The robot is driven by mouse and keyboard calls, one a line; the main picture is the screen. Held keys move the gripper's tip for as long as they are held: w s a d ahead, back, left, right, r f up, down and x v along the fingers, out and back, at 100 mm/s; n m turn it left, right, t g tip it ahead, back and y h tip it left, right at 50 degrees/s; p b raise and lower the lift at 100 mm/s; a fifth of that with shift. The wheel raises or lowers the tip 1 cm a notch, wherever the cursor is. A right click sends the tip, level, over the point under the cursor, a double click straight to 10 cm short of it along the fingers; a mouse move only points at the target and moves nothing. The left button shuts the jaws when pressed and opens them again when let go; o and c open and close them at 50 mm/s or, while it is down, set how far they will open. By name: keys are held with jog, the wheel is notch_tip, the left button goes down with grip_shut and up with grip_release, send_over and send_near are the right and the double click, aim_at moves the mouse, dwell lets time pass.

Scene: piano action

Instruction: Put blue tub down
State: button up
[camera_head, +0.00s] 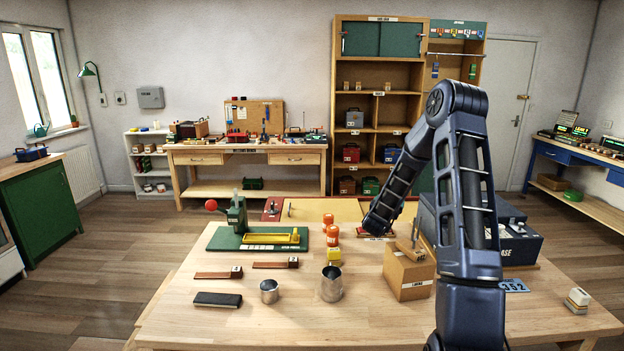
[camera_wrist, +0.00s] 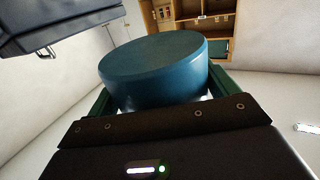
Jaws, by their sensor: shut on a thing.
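The blue tub (camera_wrist: 155,70) is a round, smooth-sided piece with a flat face in the wrist view. My gripper (camera_wrist: 156,88) is shut on it, with a dark green finger at each side. The tub's lower side is hidden behind the dark gripper body. In the head view my arm reaches over the far part of the workbench (camera_head: 240,335). The gripper and the tub cannot be made out there behind the arm, so I cannot tell the tub's height above any surface.
A cardboard box (camera_head: 408,277) and a dark blue case (camera_head: 520,248) stand near my arm. Orange-topped bottles (camera_head: 333,237), a green press (camera_head: 238,222) and metal cups (camera_head: 331,285) stand left of it. The workbench's front middle is clear. A tall shelf (camera_head: 347,90) stands behind.

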jog(key=s+a+f+n+t+y, duration=0.1)
jog(key=s+a+f+n+y, duration=0.1)
jog(key=f, duration=0.4)
jog(key=shift+a+y, duration=0.6)
jog(key=shift+a, duration=0.4)
jog(key=shift+s, duration=0.1)
